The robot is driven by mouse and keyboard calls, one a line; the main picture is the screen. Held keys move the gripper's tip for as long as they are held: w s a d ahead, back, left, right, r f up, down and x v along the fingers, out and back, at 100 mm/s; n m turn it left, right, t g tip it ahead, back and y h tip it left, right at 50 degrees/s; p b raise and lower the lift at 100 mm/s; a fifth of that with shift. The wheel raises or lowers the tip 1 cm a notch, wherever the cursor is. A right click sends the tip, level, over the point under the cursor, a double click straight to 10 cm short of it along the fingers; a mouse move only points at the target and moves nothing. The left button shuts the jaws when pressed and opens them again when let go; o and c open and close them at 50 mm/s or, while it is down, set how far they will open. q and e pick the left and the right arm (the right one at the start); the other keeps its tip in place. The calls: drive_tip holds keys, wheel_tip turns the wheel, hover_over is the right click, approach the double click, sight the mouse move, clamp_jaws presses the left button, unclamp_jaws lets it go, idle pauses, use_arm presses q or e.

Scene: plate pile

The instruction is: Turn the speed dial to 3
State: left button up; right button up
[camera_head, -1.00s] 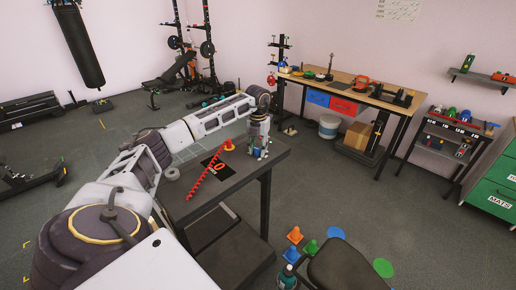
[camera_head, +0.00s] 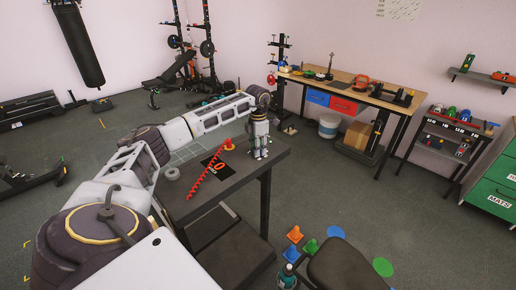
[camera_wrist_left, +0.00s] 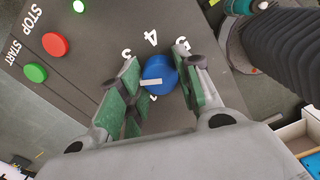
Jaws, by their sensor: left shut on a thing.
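The speed dial (camera_wrist_left: 158,74) is a round blue knob with a white pointer bar, in the left wrist view. Its bar points toward the left finger, below the printed 3 (camera_wrist_left: 127,53). The 4 (camera_wrist_left: 150,37) is above the dial and a 5 is at upper right, partly behind the right finger. Another mark below the dial is partly hidden. My left gripper (camera_wrist_left: 160,88) has its green-padded fingers on both sides of the dial, shut on it. In the head view my left gripper (camera_head: 258,155) points down at the dark table's far right corner; the dial is hidden there. My right gripper is not in view.
A red STOP button (camera_wrist_left: 55,44) and green START button (camera_wrist_left: 35,72) are on the panel left of the dial.

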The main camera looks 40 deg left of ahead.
use_arm(q)
drive_tip(key=m, duration=0.6)
drive_tip(key=shift+m, duration=0.4)
idle(0.4)
drive_tip(key=o, duration=1)
drive_tip(key=shift+o, duration=0.2)
wheel_tip(320, 180, up, 12)
idle(0.8)
